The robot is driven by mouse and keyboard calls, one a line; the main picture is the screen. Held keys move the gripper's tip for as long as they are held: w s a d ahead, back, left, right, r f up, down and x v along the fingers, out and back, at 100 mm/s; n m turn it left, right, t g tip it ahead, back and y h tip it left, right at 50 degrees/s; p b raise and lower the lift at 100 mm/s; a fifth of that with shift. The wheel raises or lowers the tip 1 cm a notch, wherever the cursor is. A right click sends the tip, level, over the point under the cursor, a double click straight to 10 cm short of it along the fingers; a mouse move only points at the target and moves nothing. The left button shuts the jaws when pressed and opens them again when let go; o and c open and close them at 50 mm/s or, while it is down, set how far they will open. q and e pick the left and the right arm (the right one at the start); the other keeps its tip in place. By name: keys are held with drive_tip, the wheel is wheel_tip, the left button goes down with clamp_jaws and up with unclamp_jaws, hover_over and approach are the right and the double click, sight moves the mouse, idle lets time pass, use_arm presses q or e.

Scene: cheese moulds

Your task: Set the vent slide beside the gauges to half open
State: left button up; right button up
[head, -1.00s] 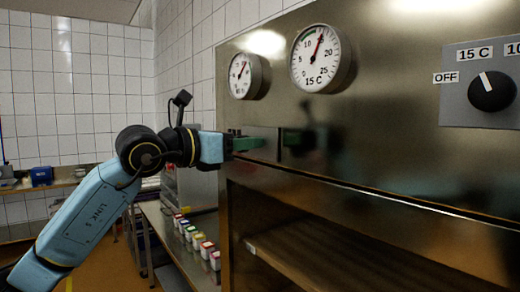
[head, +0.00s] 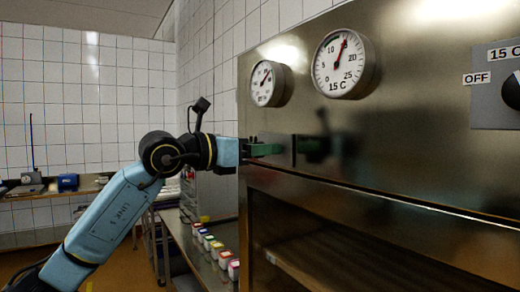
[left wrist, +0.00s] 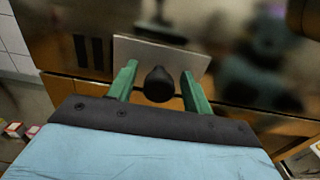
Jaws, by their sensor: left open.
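The vent slide is a pale metal plate (left wrist: 185,57) with a dark round knob (left wrist: 160,84), on the steel front in the left wrist view. My left gripper (left wrist: 160,69) is open, with one green finger on each side of the knob and a gap visible to both. Dark vent slots (left wrist: 88,51) show left of the plate. In the head view my left gripper (head: 264,149) is at the steel front, below the small gauge (head: 266,84) and the large gauge (head: 341,63). The knob is hidden there. My right gripper is out of view.
A black dial (head: 511,92) is at the right edge of the steel front. A shelf opening (head: 320,245) lies below the gripper. Several small coloured-lid tubs (head: 216,250) stand on a bench at the left of the cabinet.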

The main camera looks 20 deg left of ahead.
use_arm(q)
drive_tip(key=b+v, duration=0.4)
drive_tip(key=v, duration=0.9)
drive_tip(key=shift+a+f, duration=0.1)
